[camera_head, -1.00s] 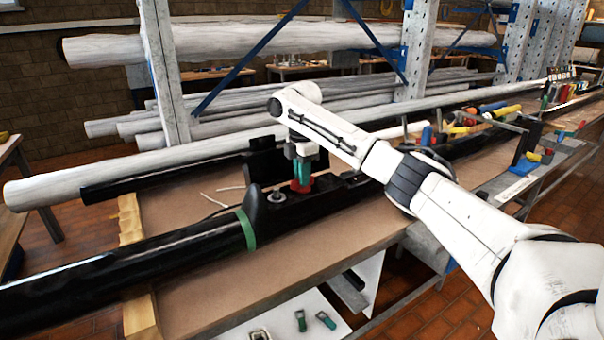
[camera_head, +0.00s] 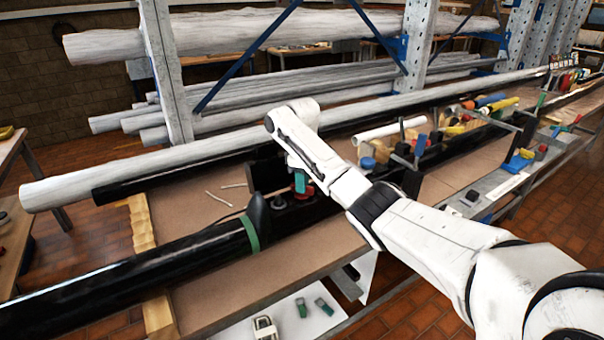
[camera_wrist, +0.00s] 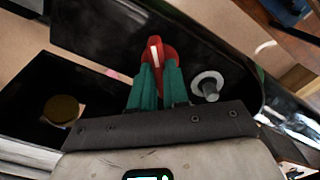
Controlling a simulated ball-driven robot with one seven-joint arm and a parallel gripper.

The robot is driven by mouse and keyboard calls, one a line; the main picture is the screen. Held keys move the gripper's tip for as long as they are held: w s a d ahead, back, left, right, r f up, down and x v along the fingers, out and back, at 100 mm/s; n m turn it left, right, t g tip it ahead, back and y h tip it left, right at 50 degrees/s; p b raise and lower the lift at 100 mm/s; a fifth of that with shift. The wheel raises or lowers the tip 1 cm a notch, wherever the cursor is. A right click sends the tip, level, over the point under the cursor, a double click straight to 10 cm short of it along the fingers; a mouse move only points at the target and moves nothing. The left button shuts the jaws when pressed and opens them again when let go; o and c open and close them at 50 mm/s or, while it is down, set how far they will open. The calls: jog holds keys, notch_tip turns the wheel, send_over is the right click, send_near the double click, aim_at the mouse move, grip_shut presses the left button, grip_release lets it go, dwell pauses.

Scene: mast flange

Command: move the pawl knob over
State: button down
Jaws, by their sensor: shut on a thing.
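The red pawl knob (camera_wrist: 155,54) with a white stripe shows in the wrist view, on the black mast fitting (camera_wrist: 205,45). My gripper (camera_wrist: 157,75) has green fingers, and they are closed on the knob from both sides. In the head view my gripper (camera_head: 300,182) points down at the black fitting (camera_head: 285,217), and my forearm partly hides it. Only a little red of the knob shows there below the fingers. A round metal stud with a pale washer (camera_wrist: 208,85) stands just right of the knob in the wrist view.
The black mast tube (camera_head: 130,275) with a green band (camera_head: 249,233) runs along the bench (camera_head: 215,282). A black fin (camera_head: 257,212) rises left of the gripper. Tools and clamps (camera_head: 420,145) stand to the right. Bare bench lies in front of the tube.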

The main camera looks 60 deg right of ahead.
jog(key=m+p, duration=0.2)
jog(key=m, duration=0.1)
jog(key=shift+r+m, duration=0.15)
jog(key=shift+m, duration=0.25)
jog(key=shift+m+p, duration=1.05)
jog(key=shift+m, duration=1.15)
jog(key=c, duration=1.1)
grip_release()
notch_tip(320, 180, up, 11)
jog(key=shift+f, duration=0.2)
